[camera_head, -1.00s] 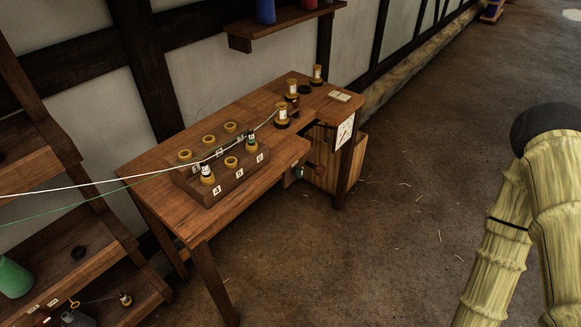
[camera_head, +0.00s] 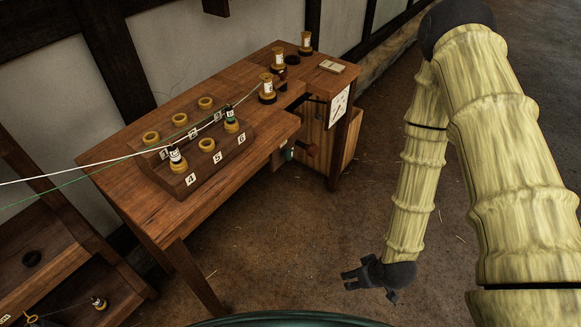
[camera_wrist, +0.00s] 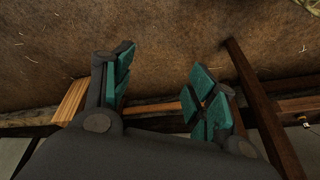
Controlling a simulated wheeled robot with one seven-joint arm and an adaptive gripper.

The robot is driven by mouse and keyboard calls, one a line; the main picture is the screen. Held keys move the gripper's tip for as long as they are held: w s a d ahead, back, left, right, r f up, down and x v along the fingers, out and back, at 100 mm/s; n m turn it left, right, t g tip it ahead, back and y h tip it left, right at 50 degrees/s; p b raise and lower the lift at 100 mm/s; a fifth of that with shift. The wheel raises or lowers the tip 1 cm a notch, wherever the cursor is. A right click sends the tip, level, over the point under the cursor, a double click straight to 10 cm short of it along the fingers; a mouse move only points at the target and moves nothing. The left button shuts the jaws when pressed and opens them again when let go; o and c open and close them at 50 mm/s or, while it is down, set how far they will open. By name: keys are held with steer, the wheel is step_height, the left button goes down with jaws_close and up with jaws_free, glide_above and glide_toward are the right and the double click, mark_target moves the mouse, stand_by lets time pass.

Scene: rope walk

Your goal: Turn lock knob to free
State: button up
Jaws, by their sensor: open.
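A wooden workbench (camera_head: 235,175) carries a white plate with a dark mark (camera_head: 339,105) on its right end.
A numbered wooden rack (camera_head: 208,165) with several spools and rings sits on the bench, with white and green strands running left. More spools (camera_head: 267,90) stand at the far end. A shelf (camera_head: 65,260) is at lower left. Open floor (camera_head: 285,245) lies before the bench.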

steer(key=w+a+f+n+t+y+b, duration=0.25)
steer(key=w+n+b, duration=0.25)
steer(key=w+b, duration=0.65)
steer(key=n+t+y+b, duration=0.5)
steer(key=n+y+b, duration=0.5)
steer(key=n+b, duration=1.25)
glide_toward(292, 156)
steer(key=w+a+m+b, duration=0.1)
steer(key=w+a, duration=0.1)
steer(key=w+a+b, duration=0.1)
steer(key=a+b, duration=0.1)
steer(key=a, duration=0.1)
steer(key=w+a+m+b, duration=0.1)
steer(key=w+a+b, duration=0.1)
steer(key=shift+w+a+r+m+g, duration=0.25)
steer(key=shift+w+a+r+m, duration=0.05)
steer(key=shift+m, duration=0.05)
steer(key=c, duration=1)
